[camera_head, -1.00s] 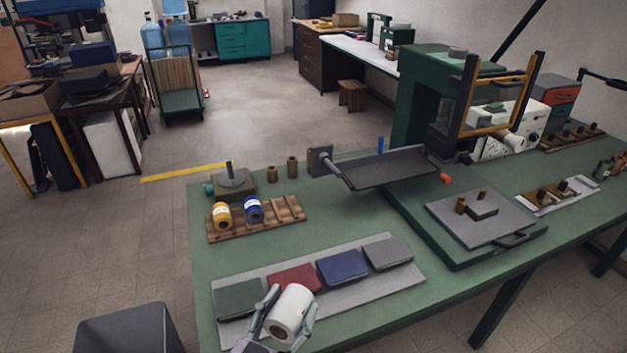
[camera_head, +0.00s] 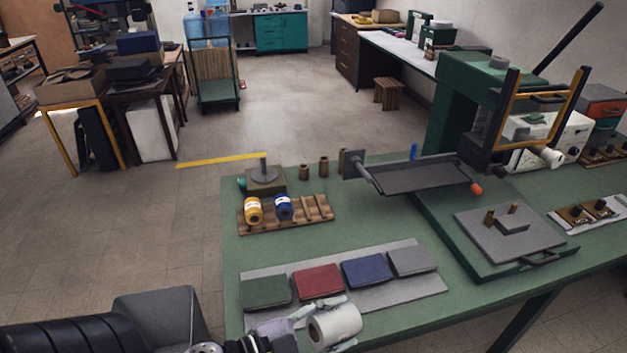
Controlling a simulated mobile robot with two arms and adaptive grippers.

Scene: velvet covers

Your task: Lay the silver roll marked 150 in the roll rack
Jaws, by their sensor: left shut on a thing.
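My left gripper (camera_head: 317,327) is shut on a pale silver-white roll (camera_head: 341,321) with a dark core hole. It holds the roll at the table's near side, in front of the covers. Any number on this roll cannot be read. The wooden roll rack (camera_head: 316,208) lies farther back on the left of the green table. A gold roll (camera_head: 253,211) and a blue roll (camera_head: 284,208) lie in its left part; its right part is bare. My right gripper is not in view.
Green (camera_head: 266,291), red (camera_head: 318,281), blue (camera_head: 367,271) and grey (camera_head: 412,261) covers lie on a grey strip between the roll and the rack. A press (camera_head: 480,100) with a dark tray (camera_head: 420,178) stands to the right. Table space right of the rack is clear.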

